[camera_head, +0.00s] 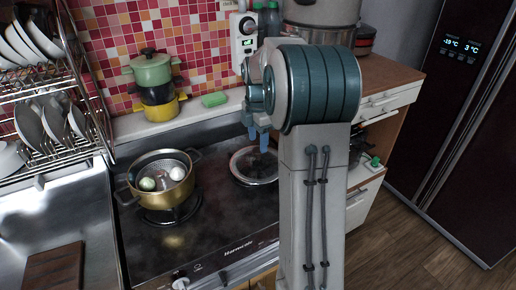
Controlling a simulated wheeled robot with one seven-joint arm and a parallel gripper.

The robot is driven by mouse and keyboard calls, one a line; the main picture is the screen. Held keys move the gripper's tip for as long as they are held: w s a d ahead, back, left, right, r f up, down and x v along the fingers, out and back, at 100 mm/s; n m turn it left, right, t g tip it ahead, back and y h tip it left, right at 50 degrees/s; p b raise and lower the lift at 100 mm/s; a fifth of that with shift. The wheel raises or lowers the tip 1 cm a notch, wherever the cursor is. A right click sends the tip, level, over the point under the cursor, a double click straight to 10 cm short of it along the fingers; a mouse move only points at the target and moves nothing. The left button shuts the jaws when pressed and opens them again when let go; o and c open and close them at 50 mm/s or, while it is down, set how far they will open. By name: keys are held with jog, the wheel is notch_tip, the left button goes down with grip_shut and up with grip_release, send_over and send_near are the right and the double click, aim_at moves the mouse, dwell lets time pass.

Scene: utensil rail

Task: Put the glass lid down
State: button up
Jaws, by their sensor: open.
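The glass lid (253,167) lies on the right rear part of the black stove (215,222), round with a light metal rim. Its right side is partly hidden by my arm. My gripper (258,143) is above the lid, pointing down, with its blue fingertips open near the lid's middle. I cannot tell whether the fingertips touch the lid's knob.
A brass pot (157,198) with eggs stands on the left burner. Stacked small pots (155,75) and a green sponge (214,99) are on the ledge behind. A dish rack (45,100) stands at the left above the sink. A drawer cabinet (385,103) is at the right.

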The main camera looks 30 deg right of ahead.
aim_at(258, 150)
notch_tip(258, 150, up, 7)
jog(key=s+a+m+t, duration=0.2)
jog(key=s+a+m, duration=0.7)
jog(key=s+a, duration=0.25)
jog(key=s+a+f+m, duration=0.2)
jog(key=s+m, duration=0.2)
jog(key=s, duration=0.2)
jog(key=s+a+f+m, duration=0.2)
jog(key=s+f+m, duration=0.1)
jog(key=s+m, duration=0.2)
jog(key=shift+s+a+f+m+t, duration=0.2)
jog(key=shift+s+f+m+t, duration=0.15)
jog(key=shift+s, duration=0.4)
